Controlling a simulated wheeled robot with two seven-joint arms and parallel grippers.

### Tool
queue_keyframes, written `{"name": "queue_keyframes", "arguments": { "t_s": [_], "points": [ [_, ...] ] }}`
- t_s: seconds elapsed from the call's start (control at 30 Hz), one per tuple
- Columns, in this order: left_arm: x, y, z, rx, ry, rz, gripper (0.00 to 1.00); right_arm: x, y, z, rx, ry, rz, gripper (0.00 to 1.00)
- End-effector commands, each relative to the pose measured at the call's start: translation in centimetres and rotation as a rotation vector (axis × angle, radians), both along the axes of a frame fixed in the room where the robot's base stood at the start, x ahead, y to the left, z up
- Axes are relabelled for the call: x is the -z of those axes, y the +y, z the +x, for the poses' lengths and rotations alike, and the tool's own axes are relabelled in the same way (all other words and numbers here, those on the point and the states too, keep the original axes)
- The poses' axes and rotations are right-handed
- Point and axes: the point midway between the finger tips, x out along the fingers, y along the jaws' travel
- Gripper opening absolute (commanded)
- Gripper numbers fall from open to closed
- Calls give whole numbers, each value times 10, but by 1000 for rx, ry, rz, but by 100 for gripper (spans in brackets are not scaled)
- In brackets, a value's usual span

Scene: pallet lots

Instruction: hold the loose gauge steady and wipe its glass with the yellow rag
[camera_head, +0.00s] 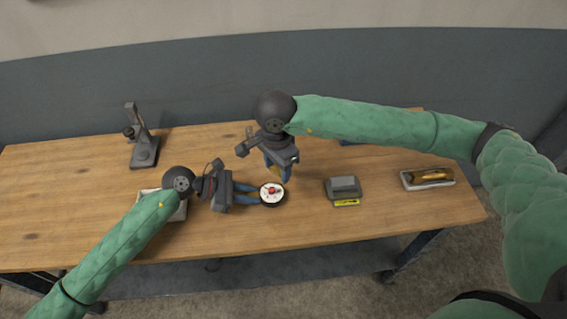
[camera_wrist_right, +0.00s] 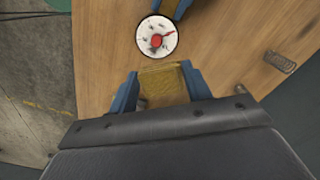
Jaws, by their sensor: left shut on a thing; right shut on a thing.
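The loose gauge (camera_head: 272,194) is round, with a white face, a dark rim and a red mark at its middle. My left gripper (camera_head: 258,194) is shut on its left side, near the front-middle of the table. In the right wrist view the gauge (camera_wrist_right: 157,36) faces the camera. My right gripper (camera_head: 279,174) is shut on the yellow rag (camera_wrist_right: 163,84), just behind the gauge. The rag shows between the blue fingers, with a small gap in the picture between it and the glass. The head view mostly hides the rag.
A dark stand (camera_head: 145,152) is at the back left. A pale tray (camera_head: 179,213) lies partly under my left wrist. A grey block-like item (camera_head: 343,185) with a yellow strip and a tray (camera_head: 405,182) holding a yellow-orange item are to the right. Bare wood (camera_head: 300,220) lies between.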

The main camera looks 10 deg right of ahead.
Motion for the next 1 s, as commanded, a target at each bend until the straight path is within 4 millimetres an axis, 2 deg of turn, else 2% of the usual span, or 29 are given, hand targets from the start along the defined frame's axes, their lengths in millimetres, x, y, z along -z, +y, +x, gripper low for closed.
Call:
{"name": "queue_keyframes", "arguments": {
  "t_s": [0.27, 0.7, 1.0],
  "points": [
    [0, 0, 0, 0, 0, 0, 0, 11, 1, 0, 4, 1, 1, 31],
    [0, 0, 0, 0, 0, 0, 0, 47, 0, 0, 4, 1, 0, 31],
    [0, 0, 0, 0, 0, 0, 0, 52, 0, 0, 3, 0, 0, 31]
  ]
}}
